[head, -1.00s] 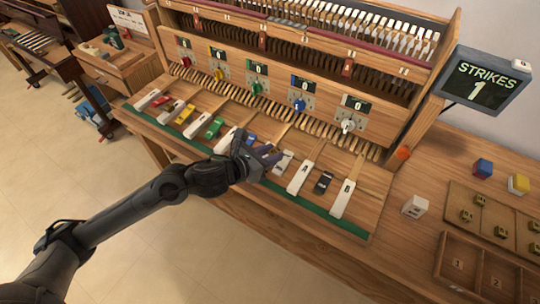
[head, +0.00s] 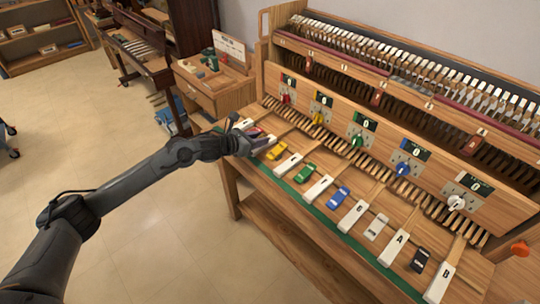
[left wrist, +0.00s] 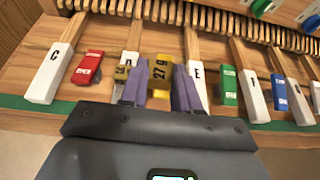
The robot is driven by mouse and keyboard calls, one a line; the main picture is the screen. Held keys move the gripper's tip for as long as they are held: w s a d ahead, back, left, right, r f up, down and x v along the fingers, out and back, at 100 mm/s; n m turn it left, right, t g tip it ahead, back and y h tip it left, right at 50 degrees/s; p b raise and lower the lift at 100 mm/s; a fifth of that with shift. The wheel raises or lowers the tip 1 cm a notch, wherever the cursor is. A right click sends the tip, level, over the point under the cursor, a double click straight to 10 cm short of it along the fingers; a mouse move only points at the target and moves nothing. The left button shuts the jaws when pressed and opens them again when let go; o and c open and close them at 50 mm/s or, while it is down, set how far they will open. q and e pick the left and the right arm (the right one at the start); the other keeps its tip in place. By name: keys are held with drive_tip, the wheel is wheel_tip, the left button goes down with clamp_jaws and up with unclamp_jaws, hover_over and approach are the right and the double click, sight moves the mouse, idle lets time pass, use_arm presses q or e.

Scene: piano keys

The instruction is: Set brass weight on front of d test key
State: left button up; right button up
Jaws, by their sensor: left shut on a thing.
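My left gripper (left wrist: 160,88) is shut on a yellow brass-coloured weight (left wrist: 160,70) marked 27 g, held between its purple fingers over the keys. The white D key (left wrist: 133,58) lies just left of it, its front partly hidden by a finger. The E key (left wrist: 197,78) is to the right. My right gripper is not in view.
The C key (left wrist: 54,72) and a red block (left wrist: 88,68) lie left of D. A green block (left wrist: 229,85) lies beyond E. The dial panel (head: 385,160) rises behind the keys.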

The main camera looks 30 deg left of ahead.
use_arm(q)
drive_tip(key=w+a, duration=0.1)
drive_tip(key=a, duration=0.4)
drive_tip(key=shift+w+d+f+b, duration=0.1)
drive_tip(key=shift+f+b, duration=2)
drive_tip(key=shift+f, duration=0.95)
drive_tip(key=shift+f+b, duration=0.75)
drive_tip(key=shift+f, duration=0.1)
drive_tip(key=o, duration=1.1)
